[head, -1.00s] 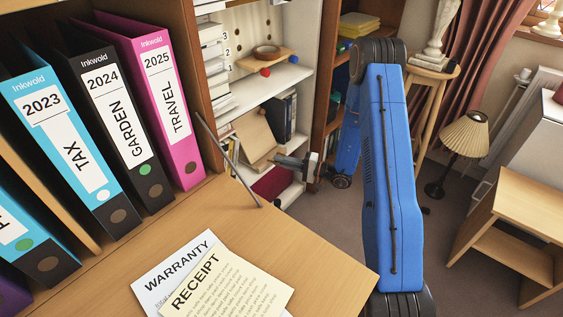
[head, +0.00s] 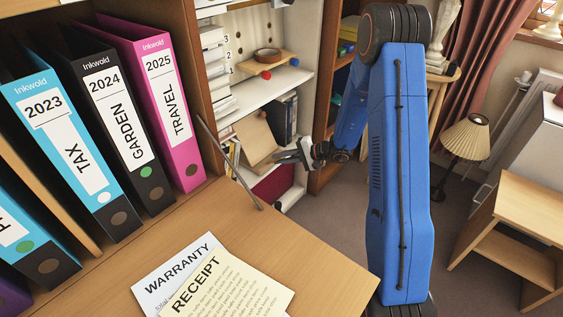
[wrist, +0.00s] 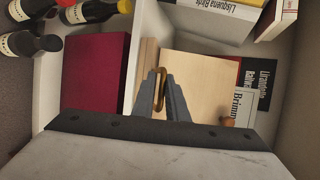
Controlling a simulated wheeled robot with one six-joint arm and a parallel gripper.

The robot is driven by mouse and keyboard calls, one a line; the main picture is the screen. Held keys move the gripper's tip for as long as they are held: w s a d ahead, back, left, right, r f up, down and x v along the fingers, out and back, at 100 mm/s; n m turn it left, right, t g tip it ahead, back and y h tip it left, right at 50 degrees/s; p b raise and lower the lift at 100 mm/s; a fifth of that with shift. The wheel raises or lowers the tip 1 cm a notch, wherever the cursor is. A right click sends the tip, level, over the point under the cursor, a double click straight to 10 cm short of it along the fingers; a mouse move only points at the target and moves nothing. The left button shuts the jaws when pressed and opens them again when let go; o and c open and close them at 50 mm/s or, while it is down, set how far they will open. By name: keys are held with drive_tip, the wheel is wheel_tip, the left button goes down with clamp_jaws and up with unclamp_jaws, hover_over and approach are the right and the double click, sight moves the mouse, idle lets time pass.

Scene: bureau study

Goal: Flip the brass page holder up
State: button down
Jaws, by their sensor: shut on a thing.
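The brass page holder (wrist: 161,76) shows in the wrist view as a narrow brass loop between my fingertips. My gripper (wrist: 161,92) is shut on it; the fingers hide part of it. The pale wooden board of a book stand (wrist: 196,85) lies just right of the fingers, with a wooden ledge on their left. In the head view my gripper (head: 279,156) reaches the lower edge of the stand's tilted board (head: 254,140) on a white shelf. The brass part is too small to make out there.
Books (head: 283,118) stand behind the board. A dark red box (wrist: 96,75) and several bottles (wrist: 32,45) lie left in the wrist view. A small shelf with a tape roll (head: 267,54) is above. The desk flap (head: 215,215) is in front.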

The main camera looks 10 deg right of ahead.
drive_tip(key=shift+w+a+r+m+g+h, duration=0.35)
drive_tip(key=shift+w+g+h, duration=0.15)
drive_tip(key=shift+g+h, duration=0.5)
drive_tip(key=shift+w+a+r+m+g+h, duration=0.35)
drive_tip(key=shift+w+g+h, duration=0.2)
drive_tip(key=shift+g+h, duration=0.4)
drive_tip(key=shift+w+a+r+m+g+h, duration=0.3)
drive_tip(key=shift+w+a+r+g+h, duration=0.15)
drive_tip(key=shift+g+h, duration=0.5)
drive_tip(key=shift+w, duration=0.1)
drive_tip(key=c, duration=1.9)
unclamp_jaws()
drive_tip(key=shift+a+f+g, duration=0.1)
drive_tip(key=shift+g, duration=0.2)
drive_tip(key=v, duration=0.7)
drive_tip(key=shift+r, duration=0.25)
